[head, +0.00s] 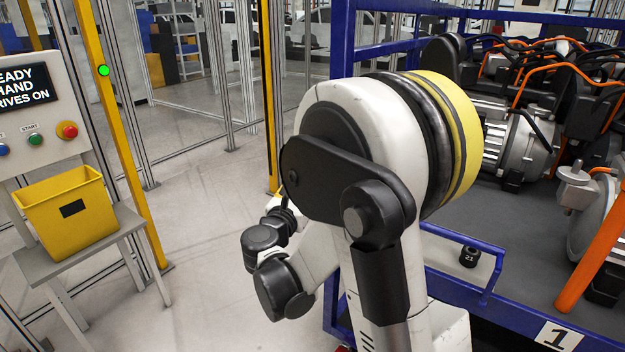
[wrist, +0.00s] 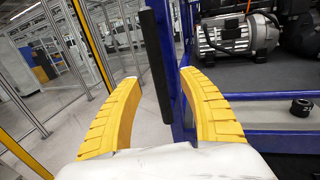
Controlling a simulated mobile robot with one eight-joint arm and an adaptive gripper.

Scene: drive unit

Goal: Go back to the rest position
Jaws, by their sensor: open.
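My gripper (wrist: 158,100) shows in the wrist view with two yellow ribbed fingers spread wide apart. It is open and nothing is between the fingers. Past them I see the floor and a dark upright bar at the blue rack. In the head view my white and black arm is folded up in the middle of the picture, in front of the blue rack (head: 462,293). My gripper's fingers are hidden in the head view.
Drive units (head: 515,140) with orange cables stand on the rack at the right. A black socket marked 21 (head: 469,257) sits on its ledge. At the left are a yellow bin (head: 66,212) on a grey stand, a control panel (head: 30,95) and a yellow post. Floor between is clear.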

